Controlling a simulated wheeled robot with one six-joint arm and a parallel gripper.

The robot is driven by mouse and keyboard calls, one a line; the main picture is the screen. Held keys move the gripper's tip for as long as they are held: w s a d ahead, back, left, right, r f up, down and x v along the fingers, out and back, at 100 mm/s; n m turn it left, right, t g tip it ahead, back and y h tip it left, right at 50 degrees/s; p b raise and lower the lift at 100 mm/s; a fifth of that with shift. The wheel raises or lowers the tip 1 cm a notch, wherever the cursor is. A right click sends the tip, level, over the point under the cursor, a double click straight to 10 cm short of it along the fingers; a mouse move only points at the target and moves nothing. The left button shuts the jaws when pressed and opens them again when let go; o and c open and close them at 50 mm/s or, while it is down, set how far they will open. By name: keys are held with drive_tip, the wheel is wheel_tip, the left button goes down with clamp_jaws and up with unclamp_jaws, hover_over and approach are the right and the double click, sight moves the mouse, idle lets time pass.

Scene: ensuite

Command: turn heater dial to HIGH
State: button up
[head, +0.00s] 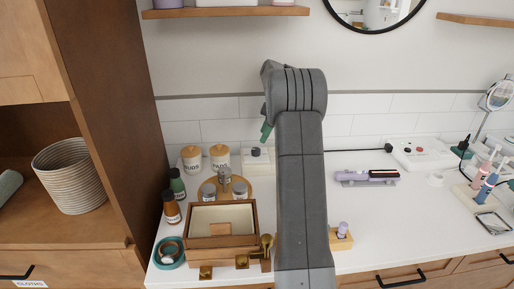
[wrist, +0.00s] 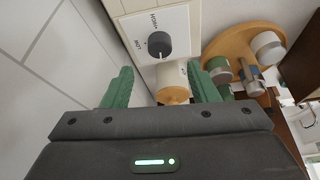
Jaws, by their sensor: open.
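The heater dial (wrist: 159,44) is a dark round knob on a white plate (wrist: 133,25) with small printed words around it, seen rotated in the wrist view. A pale mark on the knob points toward the bottom of that picture. I cannot read the words surely. In the head view the dial (head: 255,152) shows small on its white unit (head: 262,163) by the tiled wall. My gripper (wrist: 160,68) has its green fingers apart, with nothing held. The dial lies beyond the fingertips in the wrist view, apart from them. In the head view my gripper (head: 266,132) is mostly hidden behind my arm.
The lidded PADS jar (head: 220,156) and BUDS jar (head: 191,158) stand left of the dial unit. A round wooden tray (head: 240,198) with small jars and an open box (head: 222,205) are nearer. A purple hair tool (head: 367,177) lies right, with clear counter before it.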

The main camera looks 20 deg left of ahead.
sight(256, 149)
drive_tip(key=x, duration=0.7)
drive_tip(key=shift+a+f, duration=0.1)
drive_tip(key=shift+f, duration=0.05)
drive_tip(key=c, duration=1)
